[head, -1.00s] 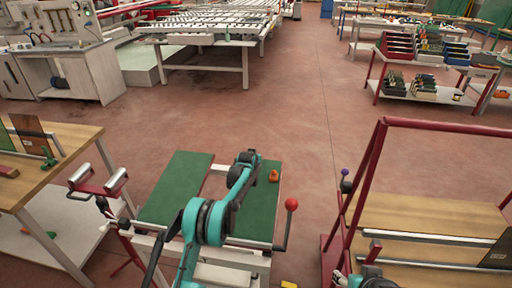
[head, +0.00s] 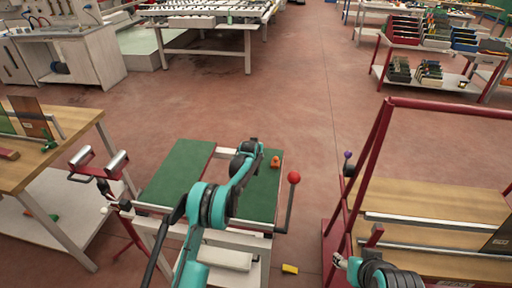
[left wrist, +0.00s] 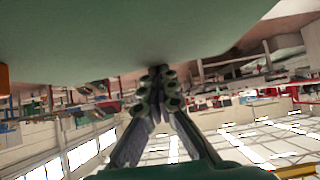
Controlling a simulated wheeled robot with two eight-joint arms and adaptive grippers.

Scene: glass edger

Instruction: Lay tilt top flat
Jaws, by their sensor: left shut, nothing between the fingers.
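The tilt top (head: 172,180) is a green-covered top in two panels with a gap between them, on a pale frame in the head view. I cannot tell its exact tilt. A lever with a red ball (head: 293,178) stands at its right front corner. My left arm reaches over the top from the front. My left gripper (left wrist: 160,78) is shut and empty in the left wrist view. That picture looks upside down, with a green surface (left wrist: 130,30) close by the fingers. In the head view the fingertips are hidden behind the wrist.
A small orange object (head: 276,161) lies on the right green panel. A roller stand (head: 100,165) and wooden bench (head: 60,150) are at the left. A red-framed rack (head: 372,150) stands close on the right. A yellow object (head: 290,269) lies on the floor.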

